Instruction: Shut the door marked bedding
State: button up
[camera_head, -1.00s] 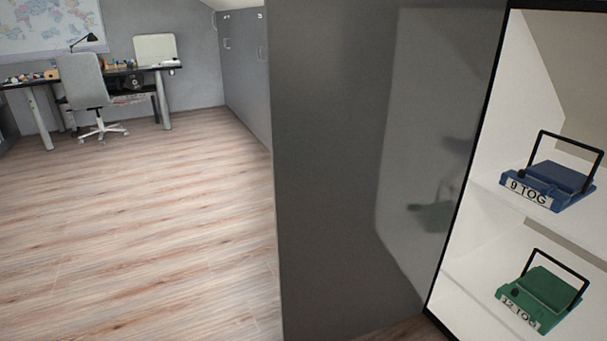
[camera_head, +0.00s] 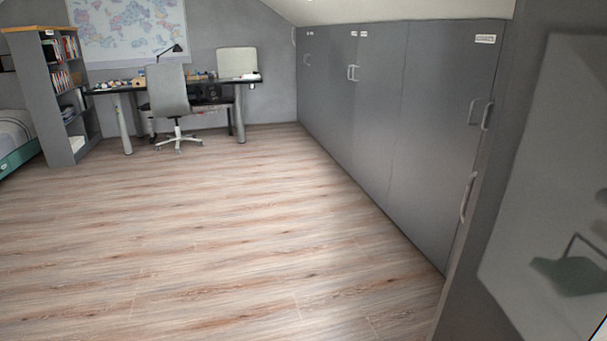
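A grey cupboard door (camera_head: 515,120) stands open at the right edge, its inner face toward me. A blurred pale patch on it looks like a reflection, with a green shape in it. A pale bar handle (camera_head: 468,197) shows just beyond this door's left edge, seemingly on its far side. No marking on this door is visible, so I cannot confirm that it is the one marked bedding. The inside of its cupboard is out of view. My gripper is not in view.
A row of closed grey cupboard doors (camera_head: 420,120) runs along the right wall, with small labels too small to read. A wide wooden floor (camera_head: 200,240) is clear. A desk (camera_head: 110,90), chair (camera_head: 172,95) and bookshelf (camera_head: 50,95) stand at the back.

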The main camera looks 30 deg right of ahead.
aim_at(529, 263)
jog(key=i+j+z, duration=0.15)
jog(key=i+z, duration=0.2)
jog(key=i, duration=0.2)
jog(key=i+j+z, duration=0.4)
jog(key=i+z, duration=0.2)
jog(key=z, duration=0.25)
jog(key=i+z, duration=0.2)
jog(key=z, duration=0.3)
jog(key=i+j+z, duration=0.2)
jog(key=z, duration=0.25)
jog(key=i+j+z, duration=0.1)
jog(key=z, duration=0.35)
jog(key=i+j+z, duration=0.2)
jog(key=z, duration=0.2)
jog(key=i+j+z, duration=0.15)
jog(key=z, duration=0.3)
jog(key=i+j+z, duration=0.1)
jog(key=j+z, duration=0.15)
jog(key=i+j+z, duration=0.1)
jog(key=j+z, duration=0.15)
jog(key=j, duration=0.15)
jog(key=k+j+u, duration=0.1)
jog(key=k+j, duration=0.2)
jog(key=k+j+u, duration=0.15)
jog(key=j, duration=0.4)
jog(key=k+j+u, duration=0.1)
jog(key=k+j, duration=0.25)
jog(key=j, duration=0.1)
